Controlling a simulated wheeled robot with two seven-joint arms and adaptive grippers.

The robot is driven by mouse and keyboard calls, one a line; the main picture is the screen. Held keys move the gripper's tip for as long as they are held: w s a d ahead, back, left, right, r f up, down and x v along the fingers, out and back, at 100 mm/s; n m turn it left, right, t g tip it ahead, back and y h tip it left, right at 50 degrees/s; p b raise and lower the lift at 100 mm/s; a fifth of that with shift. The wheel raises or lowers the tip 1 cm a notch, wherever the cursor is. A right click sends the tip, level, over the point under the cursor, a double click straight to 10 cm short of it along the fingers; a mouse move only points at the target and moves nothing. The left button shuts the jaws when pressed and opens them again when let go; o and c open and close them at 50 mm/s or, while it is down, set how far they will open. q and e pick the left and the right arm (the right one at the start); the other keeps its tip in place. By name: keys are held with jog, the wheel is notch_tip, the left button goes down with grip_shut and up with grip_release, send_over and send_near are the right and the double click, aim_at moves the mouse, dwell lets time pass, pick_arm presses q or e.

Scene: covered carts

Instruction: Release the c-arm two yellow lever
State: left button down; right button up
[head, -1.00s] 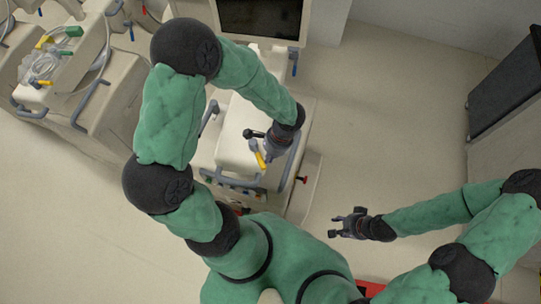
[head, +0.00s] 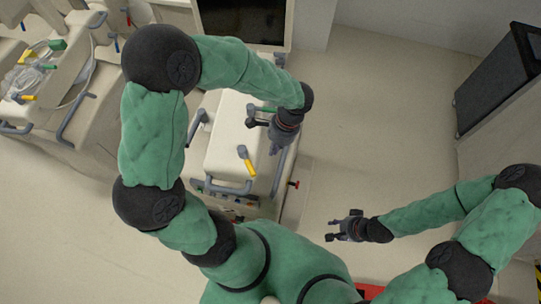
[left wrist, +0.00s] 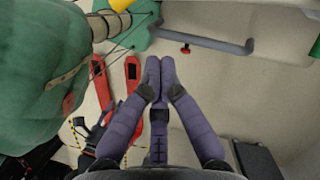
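A yellow-tipped lever (head: 249,166) with a grey base stands on top of the white cart (head: 225,150) in the head view. A patch of yellow (left wrist: 119,4), possibly this lever, shows at the top edge of the left wrist view. My left gripper (head: 262,135) is above the cart's right side, up and right of the lever and apart from it. The left wrist view shows its fingertips (left wrist: 156,62) together with nothing between them. My right gripper (head: 332,230) is over the floor right of the cart, fingers apart and empty.
A green-tipped lever (head: 264,109) shows close behind my left gripper. A dark screen (head: 243,20) stands at the cart's back. Another cart (head: 75,125) with tubing is at left. A black-topped cabinet (head: 497,80) is at right. Floor between is clear.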

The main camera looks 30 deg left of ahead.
pick_arm(q)
jog(key=v, duration=0.2)
jog(key=shift+w+d+r, duration=0.15)
jog(key=shift+w+r, duration=0.1)
jog(key=shift+w, duration=0.05)
dwell(0.4)
